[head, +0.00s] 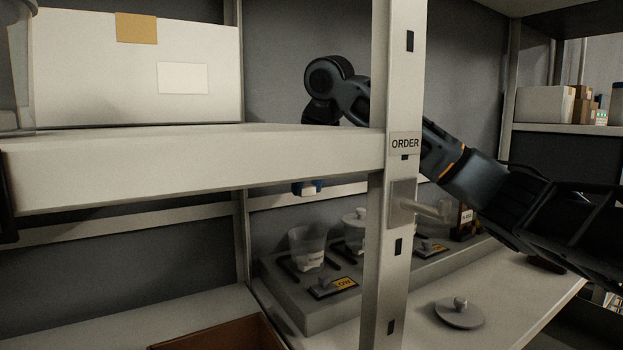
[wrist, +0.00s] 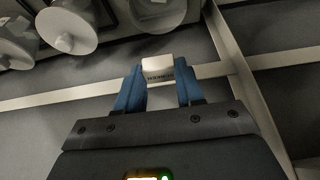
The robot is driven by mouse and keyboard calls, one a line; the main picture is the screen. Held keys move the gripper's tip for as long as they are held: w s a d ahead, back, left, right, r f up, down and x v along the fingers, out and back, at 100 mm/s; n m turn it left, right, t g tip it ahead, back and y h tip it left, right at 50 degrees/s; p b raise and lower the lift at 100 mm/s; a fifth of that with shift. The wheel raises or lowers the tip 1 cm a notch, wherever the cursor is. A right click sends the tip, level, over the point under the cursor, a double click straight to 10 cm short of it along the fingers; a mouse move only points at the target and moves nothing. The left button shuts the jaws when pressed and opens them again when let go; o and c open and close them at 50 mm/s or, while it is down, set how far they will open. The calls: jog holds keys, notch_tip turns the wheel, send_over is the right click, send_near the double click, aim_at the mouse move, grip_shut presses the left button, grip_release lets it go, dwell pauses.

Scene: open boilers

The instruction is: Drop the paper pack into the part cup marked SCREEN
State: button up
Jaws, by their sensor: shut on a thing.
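My gripper (wrist: 158,84) is shut on a small white paper pack (wrist: 158,69) with dark print, held between its blue fingertips in the wrist view. The cups' markings are too small to read, so I cannot tell which is SCREEN.
A pale post (head: 397,115) with an ORDER sign and a shelf board (head: 190,170) stand in front of my arm. The cups stand on a grey stepped base (head: 350,308) with yellow tags. A loose round lid (head: 460,317) lies on the bench at right.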

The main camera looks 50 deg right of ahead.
jog(key=shift+f+b, duration=0.7)
jog(key=shift+f, duration=0.55)
jog(key=o, duration=1.1)
jog(key=d+v, duration=0.1)
jog(key=v, duration=0.6)
jog(key=shift+a+r, duration=0.45)
jog(key=shift+a, duration=0.1)
jog(key=shift+s, duration=0.15)
